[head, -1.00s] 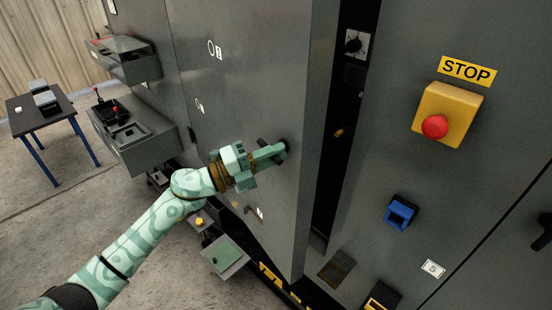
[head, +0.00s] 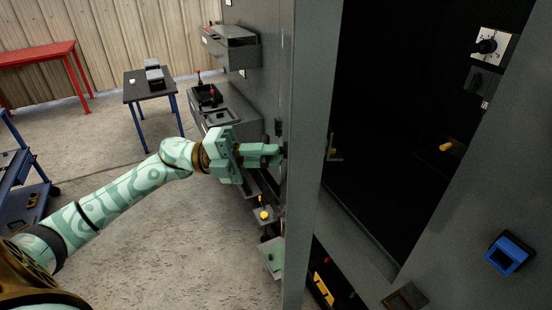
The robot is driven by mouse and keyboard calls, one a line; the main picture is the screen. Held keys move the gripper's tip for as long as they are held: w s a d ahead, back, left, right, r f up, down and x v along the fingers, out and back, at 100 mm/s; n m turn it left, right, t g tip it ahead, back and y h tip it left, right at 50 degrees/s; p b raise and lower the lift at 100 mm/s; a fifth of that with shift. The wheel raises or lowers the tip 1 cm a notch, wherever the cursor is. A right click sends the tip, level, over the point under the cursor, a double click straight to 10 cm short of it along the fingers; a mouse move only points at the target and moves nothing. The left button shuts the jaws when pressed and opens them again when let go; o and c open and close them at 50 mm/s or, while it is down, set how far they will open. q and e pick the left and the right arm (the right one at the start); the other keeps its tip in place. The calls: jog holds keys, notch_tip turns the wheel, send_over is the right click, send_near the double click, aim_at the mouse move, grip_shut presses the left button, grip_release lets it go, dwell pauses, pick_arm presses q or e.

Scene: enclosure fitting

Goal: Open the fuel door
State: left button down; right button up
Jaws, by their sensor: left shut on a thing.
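A tall grey door (head: 309,120) stands swung open on the enclosure and is seen nearly edge-on. My left gripper (head: 275,155) is at the door's outer face, shut on its dark handle (head: 284,153), which is mostly hidden by the fingers. To the right of the door, the dark interior (head: 400,110) of the enclosure is exposed. My right gripper is out of the picture. No label naming the fuel door can be read.
Inside the opening are a yellow-tipped lever (head: 446,147) and a dial on a white plate (head: 489,46). A blue-framed box (head: 508,254) is on the right panel. A dark table (head: 148,88) and a red table (head: 38,55) stand at the back left. Open floor lies between.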

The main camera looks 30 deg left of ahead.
pick_arm(q)
jog(key=c, duration=1.4)
grip_release()
jog(key=shift+w, duration=0.1)
jog(key=shift+c, duration=0.2)
jog(key=shift+a+f, duration=0.1)
jog(key=shift+a, duration=0.1)
jog(key=b+v, duration=0.4)
jog(key=v, duration=1.2)
jog(key=shift+w, duration=0.1)
